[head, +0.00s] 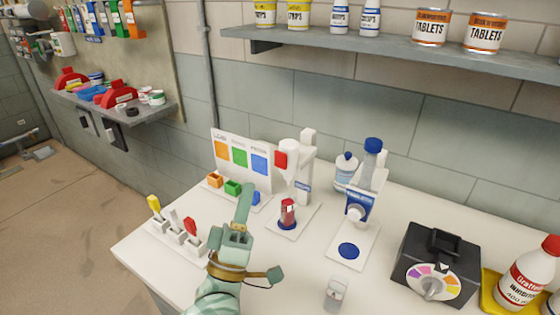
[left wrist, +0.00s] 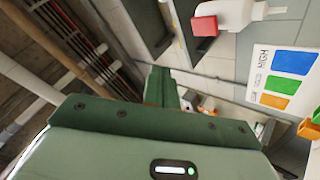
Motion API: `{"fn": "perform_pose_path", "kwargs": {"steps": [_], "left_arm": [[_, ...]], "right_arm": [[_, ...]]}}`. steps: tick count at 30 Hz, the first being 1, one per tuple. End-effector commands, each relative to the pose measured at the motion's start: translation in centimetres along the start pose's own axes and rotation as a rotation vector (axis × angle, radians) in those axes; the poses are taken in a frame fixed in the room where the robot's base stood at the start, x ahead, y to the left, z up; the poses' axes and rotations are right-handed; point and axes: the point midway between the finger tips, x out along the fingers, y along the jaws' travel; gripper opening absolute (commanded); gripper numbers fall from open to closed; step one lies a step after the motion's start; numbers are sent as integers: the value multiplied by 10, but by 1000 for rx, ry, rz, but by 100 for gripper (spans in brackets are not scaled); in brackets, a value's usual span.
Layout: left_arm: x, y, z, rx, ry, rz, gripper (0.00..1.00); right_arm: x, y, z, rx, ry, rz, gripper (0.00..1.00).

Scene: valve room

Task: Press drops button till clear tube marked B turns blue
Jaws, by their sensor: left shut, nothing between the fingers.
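A white dispenser (head: 304,180) stands on the white bench. It has an upturned white bottle and a red square button (head: 281,160); the button also shows in the left wrist view (left wrist: 204,26). Below the bottle a small tube with red in it (head: 288,211) stands upright on a dark blue spot; its marking is too small to read. A clear tube (head: 335,294) stands at the bench front, its label unreadable. My left gripper (head: 246,190) is shut and empty, left of and below the red button, apart from it. My right gripper is out of view.
A card with orange, green and blue squares (head: 240,159) stands behind small coloured blocks. A tablets dispenser (head: 359,205) is to the right. A black box with a dial (head: 437,265) and a red-capped bottle (head: 527,275) stand farther right.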

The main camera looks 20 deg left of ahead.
Motion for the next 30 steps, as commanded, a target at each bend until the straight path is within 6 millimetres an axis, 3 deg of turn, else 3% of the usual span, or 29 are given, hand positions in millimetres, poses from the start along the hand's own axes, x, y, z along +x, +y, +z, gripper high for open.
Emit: {"fn": "perform_pose_path", "kwargs": {"steps": [15, 30], "left_arm": [[46, -34, 34, 0, 0, 0, 0], [53, -38, 38, 0, 0, 0, 0]], "right_arm": [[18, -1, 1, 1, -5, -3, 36], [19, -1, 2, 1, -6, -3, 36]]}}
